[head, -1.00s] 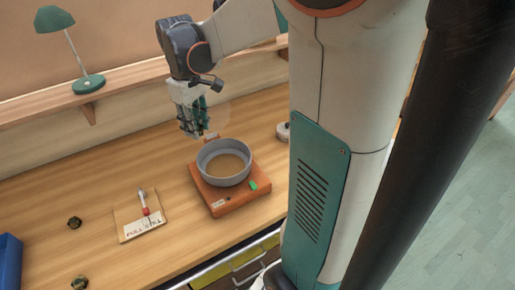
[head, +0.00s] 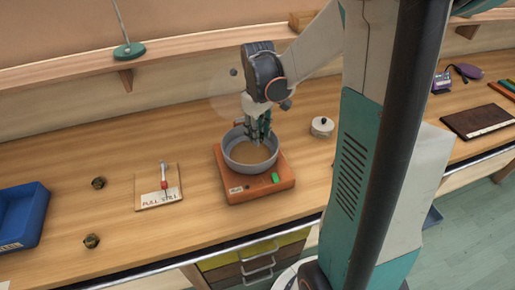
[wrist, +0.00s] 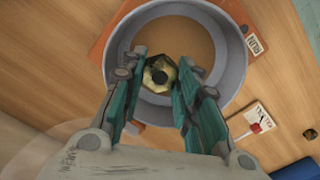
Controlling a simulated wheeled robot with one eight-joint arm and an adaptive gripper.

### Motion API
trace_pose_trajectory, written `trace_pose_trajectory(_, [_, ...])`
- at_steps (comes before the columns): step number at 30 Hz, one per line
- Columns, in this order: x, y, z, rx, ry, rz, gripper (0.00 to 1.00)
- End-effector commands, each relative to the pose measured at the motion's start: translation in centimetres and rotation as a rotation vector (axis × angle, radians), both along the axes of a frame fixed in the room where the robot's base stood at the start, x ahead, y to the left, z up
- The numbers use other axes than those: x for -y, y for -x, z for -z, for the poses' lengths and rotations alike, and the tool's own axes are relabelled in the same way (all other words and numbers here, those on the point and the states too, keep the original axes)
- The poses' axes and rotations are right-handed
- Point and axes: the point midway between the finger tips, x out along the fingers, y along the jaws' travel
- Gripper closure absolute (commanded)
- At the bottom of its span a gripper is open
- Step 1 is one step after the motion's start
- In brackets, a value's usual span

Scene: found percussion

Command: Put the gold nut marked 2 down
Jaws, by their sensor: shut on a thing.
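My gripper (head: 258,135) is over the back part of the round grey pan (head: 232,163), its fingers pointing down. In the wrist view its teal fingers (wrist: 160,68) are shut on a gold nut (wrist: 160,75) with a dark hole. The nut appears against the pan's tan floor, inside the grey rim (wrist: 235,50). I cannot tell whether it touches the floor. No number can be read on it. In the head view the nut is hidden by the fingers and too small to make out.
The pan stands on an orange base (head: 262,189) with a green button. Two dark gold nuts (head: 98,183) (head: 91,241) lie left of a small board with a red-tipped lever (head: 157,200). A blue tray (head: 22,218) is far left, a lidded white pot (head: 321,127) right of the pan.

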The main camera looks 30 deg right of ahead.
Motion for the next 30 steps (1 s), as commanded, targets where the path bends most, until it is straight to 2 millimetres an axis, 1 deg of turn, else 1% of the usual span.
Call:
trace_pose_trajectory(1, [0.0, 0.0, 1.0, 0.000, 0.000, 0.000, 0.97])
trace_pose_trajectory(3, [0.0, 0.0, 1.6, 0.000, 0.000, 0.000, 0.97])
trace_pose_trajectory(8, [0.0, 0.0, 2.4, 0.000, 0.000, 0.000, 0.97])
trace_pose_trajectory(10, [0.0, 0.0, 3.0, 0.000, 0.000, 0.000, 0.97])
trace_pose_trajectory(15, [0.0, 0.0, 5.6, 0.000, 0.000, 0.000, 0.97])
trace_pose_trajectory(17, [0.0, 0.0, 6.2, 0.000, 0.000, 0.000, 0.97])
trace_pose_trajectory(25, [0.0, 0.0, 6.3, 0.000, 0.000, 0.000, 0.97])
trace_pose_trajectory(30, [0.0, 0.0, 6.8, 0.000, 0.000, 0.000, 0.97])
